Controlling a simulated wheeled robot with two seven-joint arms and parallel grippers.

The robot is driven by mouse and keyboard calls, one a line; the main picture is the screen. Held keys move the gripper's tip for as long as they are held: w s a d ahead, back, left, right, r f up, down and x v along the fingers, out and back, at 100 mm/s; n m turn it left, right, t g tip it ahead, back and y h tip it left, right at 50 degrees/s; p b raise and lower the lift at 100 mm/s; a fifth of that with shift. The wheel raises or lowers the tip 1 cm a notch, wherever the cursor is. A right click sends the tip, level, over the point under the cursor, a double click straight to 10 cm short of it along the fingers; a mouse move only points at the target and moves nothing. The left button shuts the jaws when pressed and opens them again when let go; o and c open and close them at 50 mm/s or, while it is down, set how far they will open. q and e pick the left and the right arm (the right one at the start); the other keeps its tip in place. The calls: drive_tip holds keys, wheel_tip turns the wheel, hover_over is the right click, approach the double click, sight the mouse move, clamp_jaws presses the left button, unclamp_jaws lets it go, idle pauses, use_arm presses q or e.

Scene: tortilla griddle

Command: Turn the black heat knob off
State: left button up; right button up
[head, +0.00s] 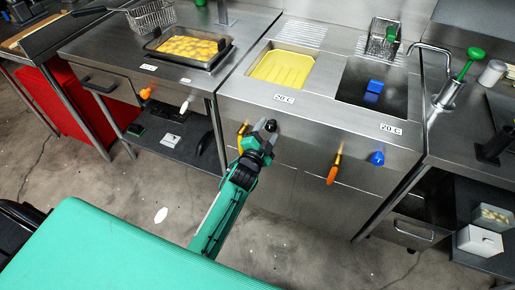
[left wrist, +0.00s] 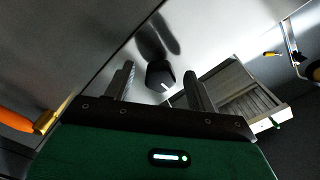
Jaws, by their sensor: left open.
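The black heat knob (head: 271,125) is on the front panel of the steel fryer unit, below the left vat. In the left wrist view the knob (left wrist: 160,74) shows as a dark round cap with a short white mark. My left gripper (head: 263,132) is at the front panel, right at the knob. In the left wrist view its two fingers (left wrist: 159,84) are apart, one on each side of the knob in the picture, with gaps visible. I cannot tell how deep the fingers reach around it. My right gripper is in neither view.
An orange-handled valve (head: 333,169) and a blue knob (head: 377,158) are farther right on the panel. The left vat (head: 282,69) holds yellow liquid. Open floor lies before the unit.

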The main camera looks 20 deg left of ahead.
use_arm(q)
drive_tip(key=s+b, duration=0.1)
drive_tip(key=s, duration=1.1)
drive_tip(key=shift+s+a, duration=0.15)
drive_tip(key=shift+a, duration=0.05)
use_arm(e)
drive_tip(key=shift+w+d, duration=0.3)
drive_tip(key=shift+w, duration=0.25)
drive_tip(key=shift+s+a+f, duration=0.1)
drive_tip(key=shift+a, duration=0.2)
